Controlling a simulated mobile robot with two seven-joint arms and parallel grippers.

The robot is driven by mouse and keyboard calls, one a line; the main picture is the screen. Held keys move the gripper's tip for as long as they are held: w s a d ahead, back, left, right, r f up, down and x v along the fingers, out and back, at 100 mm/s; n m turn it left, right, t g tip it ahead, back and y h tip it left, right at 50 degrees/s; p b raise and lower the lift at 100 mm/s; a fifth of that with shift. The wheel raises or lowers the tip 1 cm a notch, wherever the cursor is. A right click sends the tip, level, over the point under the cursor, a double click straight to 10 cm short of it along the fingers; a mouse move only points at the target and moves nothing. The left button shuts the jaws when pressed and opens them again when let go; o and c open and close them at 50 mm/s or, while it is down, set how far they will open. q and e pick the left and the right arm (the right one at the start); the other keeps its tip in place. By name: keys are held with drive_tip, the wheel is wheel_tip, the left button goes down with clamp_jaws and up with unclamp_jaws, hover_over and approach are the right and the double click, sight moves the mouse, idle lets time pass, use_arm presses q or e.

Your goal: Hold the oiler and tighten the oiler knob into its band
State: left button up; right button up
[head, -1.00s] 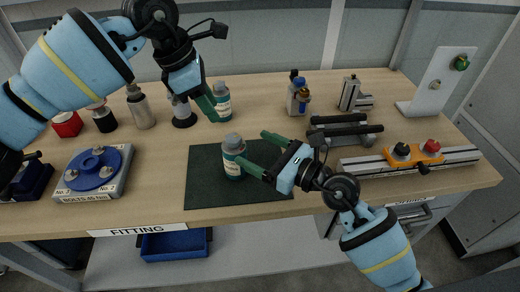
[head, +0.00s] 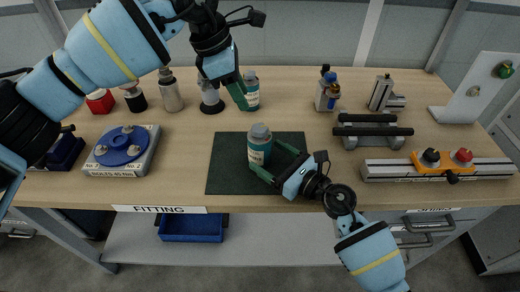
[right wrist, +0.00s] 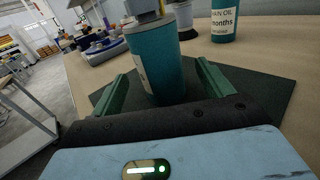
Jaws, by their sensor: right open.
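A teal bottle with a grey cap and pale label, which I take for the oiler (head: 259,148), stands upright on the dark mat (head: 228,180). It also shows in the right wrist view (right wrist: 160,62). My right gripper (head: 265,156) is open, low at the mat, with its green fingers on either side of the bottle. The right wrist view shows a gap beside each finger. My left gripper (head: 238,97) hangs over the back of the bench, in front of a similar teal bottle (head: 252,92). Its fingers overlap, so its opening is unclear. I cannot pick out any band.
A grey plate with a blue disc (head: 122,146) lies at left. A small stand with a black base (head: 212,105) is behind the mat. At right are black bars on a grey block (head: 372,130) and a rail with an orange carriage (head: 435,163). Bare wood lies left of the mat.

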sight(268, 156)
drive_tip(key=shift+x, duration=2.05)
drive_tip(key=c, duration=0.3)
drive_tip(key=shift+c, duration=0.4)
drive_tip(key=c, duration=1.3)
